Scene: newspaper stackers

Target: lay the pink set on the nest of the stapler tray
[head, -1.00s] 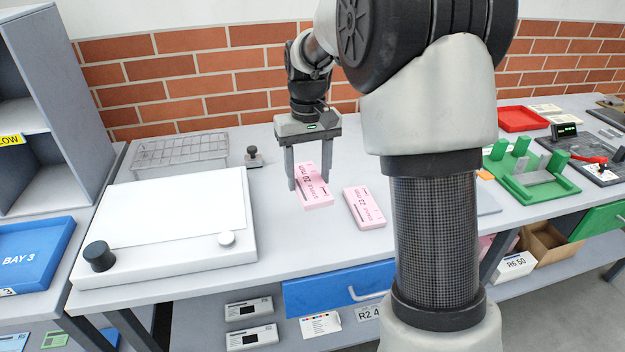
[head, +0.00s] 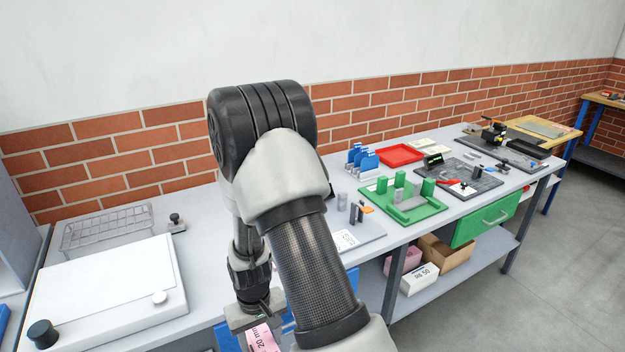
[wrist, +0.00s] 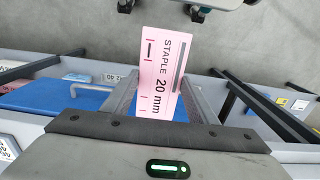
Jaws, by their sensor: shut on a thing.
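The pink set (wrist: 160,75), a flat pink box marked "STAPLE 20 mm", is held between the two fingers of my gripper (wrist: 158,100). In the head view my gripper (head: 256,318) is low, beside the front of the bench, with part of the pink set (head: 263,341) showing below it. A green tray (head: 440,207) with green upright posts and a grey block lies on the bench to the right. A dark grey tray (head: 487,190) with a red-handled item lies beyond it. I cannot tell from markings which is the stapler tray.
A white board (head: 105,290) and wire rack (head: 105,228) are at the left. A red tray (head: 400,154) and blue holders (head: 366,160) stand behind the green tray. A green drawer (head: 485,218) hangs under the bench. The floor in front is clear.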

